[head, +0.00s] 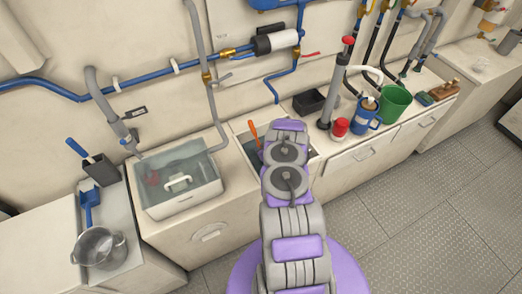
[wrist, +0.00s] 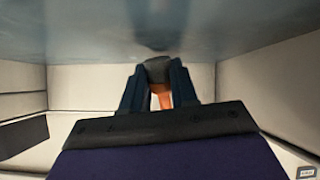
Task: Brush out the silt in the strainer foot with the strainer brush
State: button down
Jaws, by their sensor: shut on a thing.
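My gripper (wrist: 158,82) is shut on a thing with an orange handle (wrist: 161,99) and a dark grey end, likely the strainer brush. In the head view an orange handle (head: 254,133) stands up from the open square well (head: 238,128), beside my arm. My arm hides the gripper in that view. In the wrist view pale walls (wrist: 88,82) surround the gripper and a blue-grey, water-like surface (wrist: 240,30) fills the top. The dark grey end is close to that surface; I cannot tell whether they touch. I cannot make out the strainer foot or silt.
Left of the well is a water-filled clear bin (head: 180,206) with a white handle and a red item. A hand pump (head: 336,85), blue jug (head: 367,112) and green bucket (head: 393,104) stand right.

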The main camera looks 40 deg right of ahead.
aim_at(259, 143)
jog(key=r+p, duration=0.1)
jog(key=r, duration=0.2)
jog(key=shift+a+r, duration=0.2)
jog(key=shift+r+p, duration=0.8)
jog(key=shift+r, duration=0.55)
